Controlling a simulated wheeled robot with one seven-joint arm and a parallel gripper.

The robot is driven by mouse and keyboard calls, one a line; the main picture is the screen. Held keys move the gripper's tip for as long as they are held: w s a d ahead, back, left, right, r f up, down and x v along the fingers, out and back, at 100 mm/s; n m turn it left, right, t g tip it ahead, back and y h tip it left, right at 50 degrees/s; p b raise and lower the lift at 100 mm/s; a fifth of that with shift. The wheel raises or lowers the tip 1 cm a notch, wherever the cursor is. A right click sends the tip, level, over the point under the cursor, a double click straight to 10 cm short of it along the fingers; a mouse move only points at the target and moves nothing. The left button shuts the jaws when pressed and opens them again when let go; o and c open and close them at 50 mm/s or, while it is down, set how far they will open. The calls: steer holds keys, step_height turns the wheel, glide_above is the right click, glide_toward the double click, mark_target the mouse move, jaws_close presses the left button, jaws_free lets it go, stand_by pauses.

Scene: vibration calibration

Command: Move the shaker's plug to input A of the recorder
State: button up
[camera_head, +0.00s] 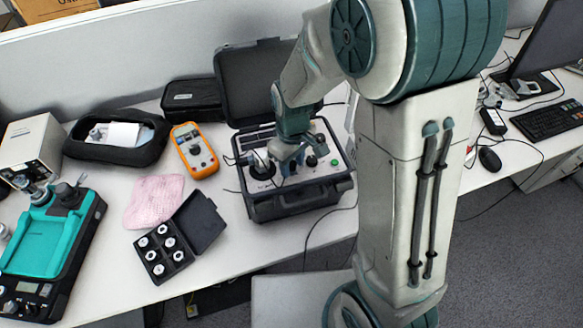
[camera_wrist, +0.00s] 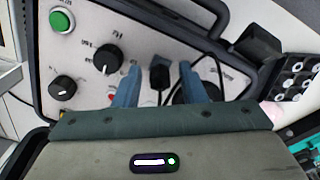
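A black open case (camera_head: 290,208) with a light control panel stands right of the middle of the table; I take it to be the shaker unit. My gripper (camera_head: 288,165) is down over this panel. In the wrist view, the two blue fingers of my gripper (camera_wrist: 158,68) are apart, with a small black plug (camera_wrist: 160,75) and its cable between them. Gaps show on both sides of the plug. The fingers partly hide a round black part (camera_wrist: 205,88) of the panel. I cannot tell for sure which device is the recorder, and no input A label is readable.
Left of the case are an orange multimeter (camera_head: 195,150), a pink cloth (camera_head: 153,200) and an open black box of small round pieces (camera_head: 205,222). A teal device (camera_head: 45,245) and a beige instrument (camera_head: 32,145) stand at far left. Panel knobs (camera_wrist: 108,58) and a green button (camera_wrist: 62,20) lie near my fingers.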

jaws_close()
steer(key=shift+n+b, duration=0.4)
steer(key=shift+n, duration=1.6)
steer(key=n, duration=0.4)
steer(key=shift+n+p, duration=0.55)
steer(key=shift+n, duration=1.45)
